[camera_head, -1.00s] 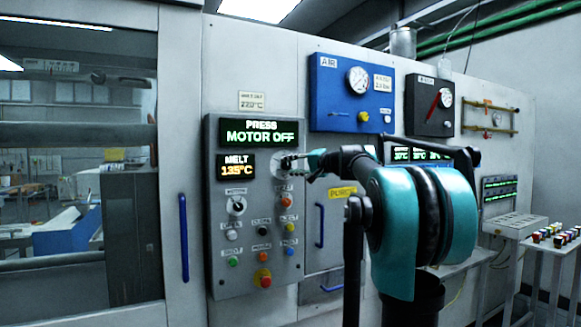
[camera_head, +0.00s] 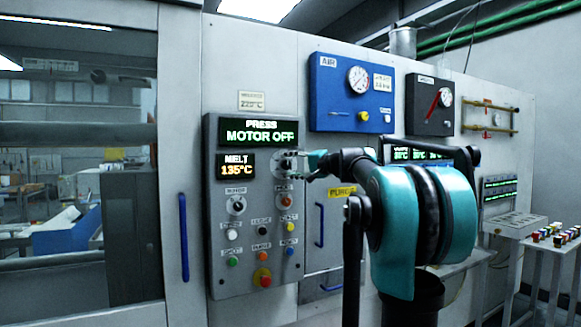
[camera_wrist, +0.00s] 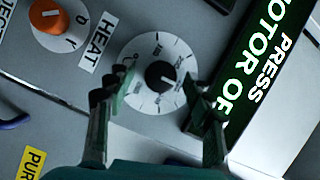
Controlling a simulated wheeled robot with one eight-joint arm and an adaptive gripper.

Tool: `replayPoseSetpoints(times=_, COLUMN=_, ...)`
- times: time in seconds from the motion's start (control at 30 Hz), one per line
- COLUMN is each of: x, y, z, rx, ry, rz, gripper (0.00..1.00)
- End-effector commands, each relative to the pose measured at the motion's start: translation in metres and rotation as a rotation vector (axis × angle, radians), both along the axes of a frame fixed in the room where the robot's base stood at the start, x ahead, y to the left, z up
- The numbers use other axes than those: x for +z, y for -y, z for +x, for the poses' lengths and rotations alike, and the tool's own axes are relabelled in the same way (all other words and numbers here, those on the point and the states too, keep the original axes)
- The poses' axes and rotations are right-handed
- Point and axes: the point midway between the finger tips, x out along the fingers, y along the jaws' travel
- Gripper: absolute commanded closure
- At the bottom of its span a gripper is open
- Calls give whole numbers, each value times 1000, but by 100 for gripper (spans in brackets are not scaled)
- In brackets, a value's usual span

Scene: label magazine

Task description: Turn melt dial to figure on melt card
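The melt dial (camera_wrist: 158,50) is a white disc with a black centre knob (camera_wrist: 160,75), seen from close up in the wrist view. My gripper (camera_wrist: 155,82) is open, with one dark finger on each side of the knob and a gap around it. The melt display (camera_head: 236,167) reads 135°C.
The PRESS display (camera_head: 258,131) reads MOTOR OFF and also shows close to the right finger in the wrist view (camera_wrist: 245,80). An orange HEAT knob (camera_wrist: 48,20) is left of the dial. Several buttons and a red emergency stop (camera_head: 262,278) sit below.

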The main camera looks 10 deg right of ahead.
Motion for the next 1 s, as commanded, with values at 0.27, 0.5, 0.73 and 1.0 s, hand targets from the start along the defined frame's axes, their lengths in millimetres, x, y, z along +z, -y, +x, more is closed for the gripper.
replayPoseSetpoints(times=0.27, x=0, y=3, z=-3, rx=0, ry=0, rz=0, gripper=47)
replayPoseSetpoints(times=0.5, x=2, y=27, z=-30, rx=-4, ry=0, rz=-1, gripper=47)
replayPoseSetpoints(times=0.73, x=5, y=57, z=-66, rx=-3, ry=0, rz=0, gripper=47)
replayPoseSetpoints(times=1.0, x=7, y=76, z=-89, rx=-1, ry=0, rz=0, gripper=47)
